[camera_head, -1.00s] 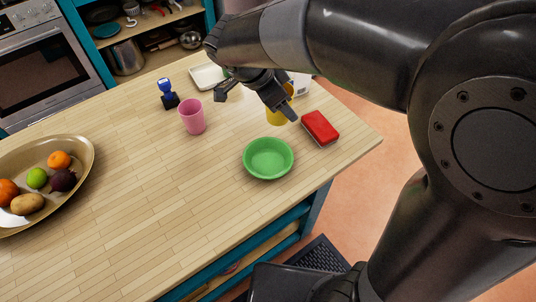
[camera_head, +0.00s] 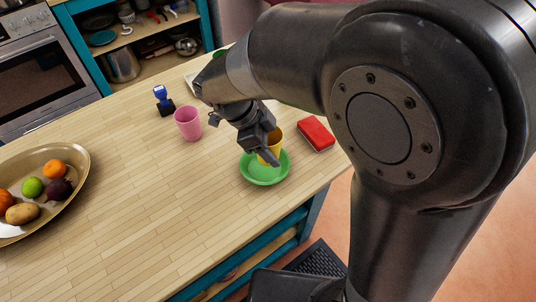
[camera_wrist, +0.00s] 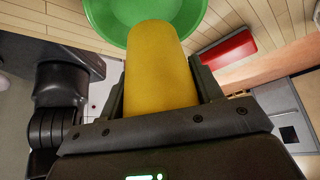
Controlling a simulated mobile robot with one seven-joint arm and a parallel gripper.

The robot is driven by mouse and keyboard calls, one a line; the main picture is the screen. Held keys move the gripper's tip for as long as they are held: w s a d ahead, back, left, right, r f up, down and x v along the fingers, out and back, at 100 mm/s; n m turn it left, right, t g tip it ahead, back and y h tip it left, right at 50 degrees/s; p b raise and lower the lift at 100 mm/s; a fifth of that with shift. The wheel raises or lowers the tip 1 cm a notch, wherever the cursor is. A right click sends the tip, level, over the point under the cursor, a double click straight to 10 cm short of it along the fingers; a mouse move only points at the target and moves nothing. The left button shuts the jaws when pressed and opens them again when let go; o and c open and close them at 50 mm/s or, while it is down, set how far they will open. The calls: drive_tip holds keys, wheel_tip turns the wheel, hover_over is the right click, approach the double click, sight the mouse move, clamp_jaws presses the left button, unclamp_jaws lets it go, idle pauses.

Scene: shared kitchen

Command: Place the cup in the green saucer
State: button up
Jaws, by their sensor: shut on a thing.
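The yellow cup (camera_head: 274,142) is between the fingers of my gripper (camera_head: 258,150), which is shut on it. In the wrist view the cup (camera_wrist: 160,70) fills the space between both fingers. The green saucer (camera_head: 266,178) is on the wooden counter near its front edge. In the head view the cup overlaps the saucer's far part, over its inside. In the wrist view the saucer (camera_wrist: 100,22) shows beyond the cup's far end. I cannot tell whether the cup touches the saucer. My gripper hides part of the cup.
A red block (camera_head: 316,134) lies just right of the saucer. A pink cup (camera_head: 188,123) stands to its left, with a blue-handled stamp (camera_head: 163,101) behind. A bowl of fruit (camera_head: 80,165) is at the far left. The counter's middle is clear.

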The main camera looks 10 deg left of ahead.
drive_tip(key=shift+a+f, duration=0.45)
drive_tip(key=shift+a, duration=0.05)
drive_tip(key=shift+f, duration=1.85)
drive_tip(key=shift+f, duration=0.15)
drive_tip(key=o, duration=1)
drive_tip(key=shift+c, duration=0.2)
drive_tip(key=v, duration=1.2)
drive_tip(key=shift+r, duration=0.2)
